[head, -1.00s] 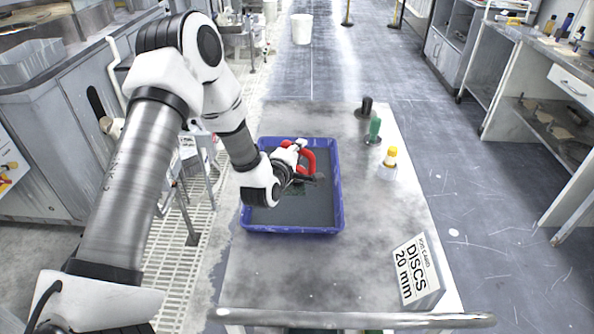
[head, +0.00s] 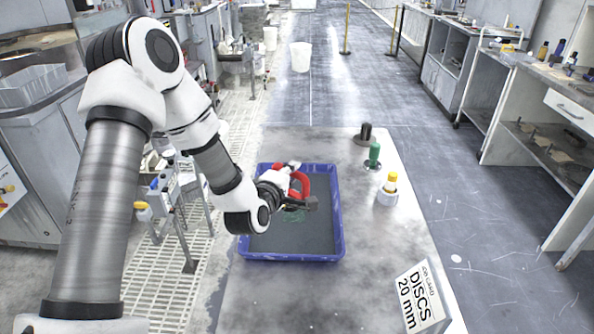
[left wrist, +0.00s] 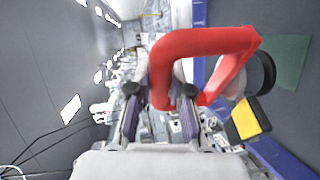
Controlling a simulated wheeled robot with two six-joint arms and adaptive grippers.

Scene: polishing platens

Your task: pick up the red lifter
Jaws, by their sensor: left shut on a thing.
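The red lifter (head: 305,183) is at the blue tray (head: 243,250), seen over its far half in the head view. My left gripper (head: 288,183) is at the lifter's left side, shut on it. In the left wrist view the lifter's thick red handle (left wrist: 205,42) bends close in front of the camera, and its near end lies between the two fingers (left wrist: 160,108). I cannot tell whether the lifter touches the tray floor. The gripper and forearm hide part of it. My right gripper is not in view.
The tray has a grey floor with a green patch (head: 294,215). On the table (head: 390,240) to its right stand a black-topped object (head: 365,134), a green one (head: 374,154) and a yellow-capped bottle (head: 388,188). A DISCS 20 mm card (head: 421,299) stands at the front right.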

